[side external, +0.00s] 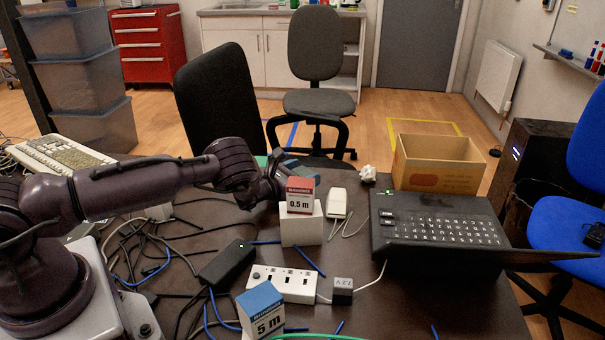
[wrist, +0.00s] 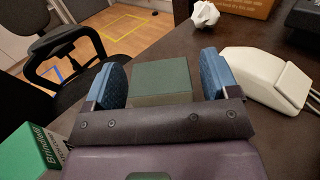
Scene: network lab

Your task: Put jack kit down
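A dark green box (wrist: 160,80) lies between the two blue fingers of my gripper (wrist: 165,82) in the wrist view. I take it to be the jack kit, but no label on it is readable. Narrow gaps seem to show between the box and the fingers, wider on the right, so my gripper looks open around it. The dark bar of my gripper hides the near part of the box. In the side view my gripper (side external: 290,176) is low over the far table edge, behind the red 0.5 m box (side external: 300,196), and the green box cannot be made out clearly.
A green labelled box (wrist: 36,150) is left of my gripper. A white device (wrist: 262,78) and crumpled paper (wrist: 205,14) are right and beyond. A power strip (side external: 284,283), blue 5 m box (side external: 262,311), laptop (side external: 440,225) and loose cables crowd the table. A carton (side external: 436,162) stands behind.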

